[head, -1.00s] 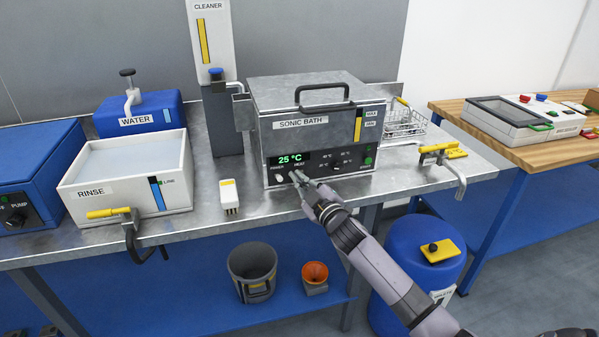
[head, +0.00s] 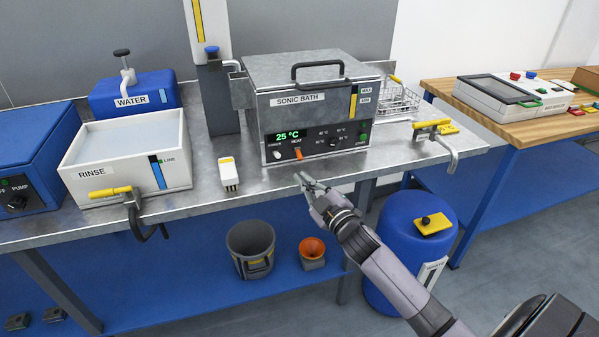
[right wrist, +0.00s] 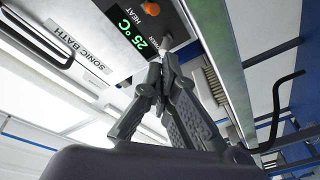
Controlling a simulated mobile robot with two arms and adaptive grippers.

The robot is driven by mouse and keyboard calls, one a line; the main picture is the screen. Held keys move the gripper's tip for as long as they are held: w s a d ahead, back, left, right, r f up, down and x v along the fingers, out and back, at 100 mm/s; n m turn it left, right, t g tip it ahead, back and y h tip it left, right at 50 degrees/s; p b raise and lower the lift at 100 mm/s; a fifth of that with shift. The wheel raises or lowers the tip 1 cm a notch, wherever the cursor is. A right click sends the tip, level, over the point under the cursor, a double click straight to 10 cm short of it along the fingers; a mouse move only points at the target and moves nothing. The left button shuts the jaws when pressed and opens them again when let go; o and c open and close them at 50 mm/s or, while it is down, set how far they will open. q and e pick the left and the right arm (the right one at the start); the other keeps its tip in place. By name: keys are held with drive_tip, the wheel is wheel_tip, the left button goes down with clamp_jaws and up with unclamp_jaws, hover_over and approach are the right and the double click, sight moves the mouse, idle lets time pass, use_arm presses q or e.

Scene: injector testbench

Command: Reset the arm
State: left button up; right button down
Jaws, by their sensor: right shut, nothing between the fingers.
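My right gripper (head: 302,180) is shut and empty in the head view, in front of the bench's front edge and just below the sonic bath (head: 318,105). It is apart from the bath's panel. The panel shows a green 25 °C display, a white power switch (head: 277,155) and an orange heat switch (head: 298,153). In the right wrist view the closed fingertips (right wrist: 158,70) appear near the panel, with the orange heat switch (right wrist: 151,8) above them. My left gripper is not in view.
Below are a grey bucket (head: 250,248), an orange funnel (head: 312,250) and a blue drum (head: 395,280).

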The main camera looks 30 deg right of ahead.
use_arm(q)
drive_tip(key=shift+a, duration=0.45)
use_arm(e)
drive_tip(key=shift+s+d+f, duration=0.1)
drive_tip(key=shift+f, duration=0.05)
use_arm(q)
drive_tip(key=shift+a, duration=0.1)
